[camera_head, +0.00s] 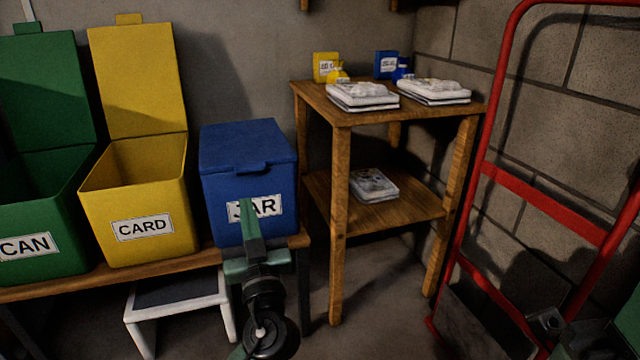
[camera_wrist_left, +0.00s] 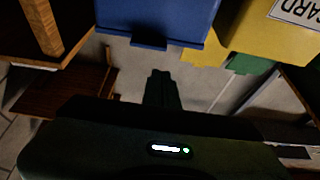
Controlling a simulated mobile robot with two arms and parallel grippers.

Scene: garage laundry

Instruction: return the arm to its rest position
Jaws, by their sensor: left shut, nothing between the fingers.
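My left gripper (camera_head: 246,212) is in front of the blue JAR bin (camera_head: 248,160), at about the height of its label. Its green fingers are shut with nothing between them and cover part of the label. Whether it touches the bin cannot be told. In the left wrist view the shut fingers (camera_wrist_left: 162,86) point towards the blue bin (camera_wrist_left: 158,18), which appears above them. The blue bin's lid is closed. My right gripper cannot be made out; dark and green parts at the lower right edge may be my right arm.
A yellow CARD bin (camera_head: 140,190) and a green CAN bin (camera_head: 40,215) stand open on the bench (camera_head: 165,262). A white-legged stool (camera_head: 180,290) is below. A wooden shelf table (camera_head: 340,190) holds papers and small containers. A red hand truck (camera_head: 545,205) stands right.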

